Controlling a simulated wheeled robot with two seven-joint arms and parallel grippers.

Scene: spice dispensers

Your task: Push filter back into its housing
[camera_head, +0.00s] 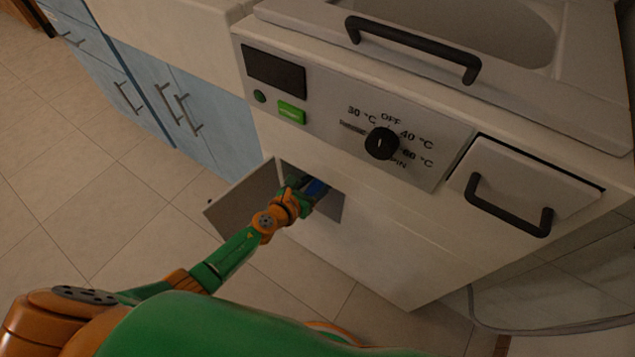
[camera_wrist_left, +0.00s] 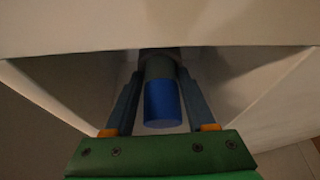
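The filter (camera_wrist_left: 163,102) is a cylinder with a blue outer end and a grey inner part. It sticks out from a dark round opening (camera_wrist_left: 160,54) in the wrist view. In the head view only a bit of its blue (camera_head: 316,187) shows in the recess of the white machine. My left gripper (camera_head: 302,184) reaches into this recess. In the wrist view its fingers (camera_wrist_left: 161,85) lie on both sides of the filter. Narrow gaps show beside the blue end; contact near the fingertips is hard to tell. My right gripper is not in view.
The recess's flap (camera_head: 238,200) hangs open to the left of my gripper. Above are a dial (camera_head: 382,143), a green button (camera_head: 291,112) and a drawer with a black handle (camera_head: 508,213). Blue cabinets (camera_head: 175,105) stand at the left. The tiled floor is clear.

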